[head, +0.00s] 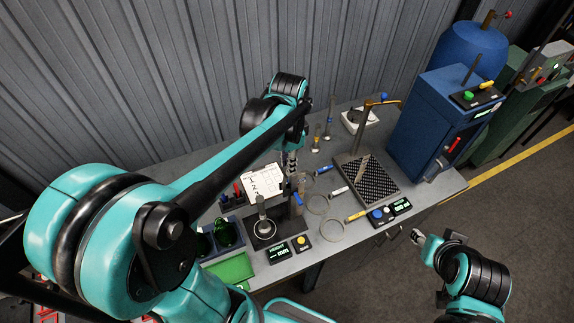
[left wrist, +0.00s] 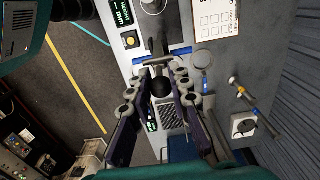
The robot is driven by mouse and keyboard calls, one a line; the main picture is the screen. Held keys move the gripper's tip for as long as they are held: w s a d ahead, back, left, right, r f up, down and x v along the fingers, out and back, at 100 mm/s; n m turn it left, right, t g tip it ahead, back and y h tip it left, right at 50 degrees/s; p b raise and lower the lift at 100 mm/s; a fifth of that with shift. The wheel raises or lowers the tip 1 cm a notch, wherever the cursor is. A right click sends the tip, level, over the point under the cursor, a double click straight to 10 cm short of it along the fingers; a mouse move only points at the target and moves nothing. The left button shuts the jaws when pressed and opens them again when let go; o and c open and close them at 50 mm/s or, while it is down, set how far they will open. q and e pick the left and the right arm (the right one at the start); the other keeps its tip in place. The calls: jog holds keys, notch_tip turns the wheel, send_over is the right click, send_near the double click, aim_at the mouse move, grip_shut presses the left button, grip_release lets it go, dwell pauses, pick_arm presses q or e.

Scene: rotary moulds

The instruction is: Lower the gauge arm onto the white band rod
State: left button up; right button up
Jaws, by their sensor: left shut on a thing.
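My left gripper (head: 291,160) is above the table beside the height gauge. In the left wrist view its fingers (left wrist: 160,92) are shut around a dark round knob (left wrist: 161,87) on the gauge arm (left wrist: 158,48). The gauge has a dark base (head: 258,240) and a blue-marked post (head: 297,198). A grey rod (head: 261,209) stands upright on the base; I cannot make out its band colour. A ring tool with a white-banded handle (head: 338,191) lies to the right. My right gripper (head: 425,241) hangs off the table's front edge; its finger opening is unclear.
A height display (head: 279,253) and yellow button box (head: 302,244) stand in front of the gauge. A dark perforated tray (head: 374,185) and blue machine (head: 428,125) are to the right.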

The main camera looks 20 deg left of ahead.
pick_arm(q)
jog(key=shift+s+a, duration=0.1)
jog(key=shift+a, duration=0.05)
jog(key=shift+s+a+r, duration=0.1)
jog(key=shift+s+a, duration=0.7)
jog(key=shift+s, duration=0.15)
jog(key=shift+s+a, duration=0.2)
jog(key=shift+s+a+f, duration=0.35)
jog(key=shift+s+a, duration=0.25)
jog(key=shift+s, duration=0.05)
jog(key=shift+s+a+f, duration=0.35)
jog(key=shift+s+a, duration=0.2)
jog(key=shift+s, duration=0.15)
jog(key=shift+s+a+f, duration=0.35)
jog(key=shift+s+a, duration=0.25)
jog(key=shift+s, duration=0.05)
jog(key=shift+s+a+f+b, duration=0.75)
jog(key=shift+s+f, duration=0.05)
jog(key=shift+f, duration=0.15)
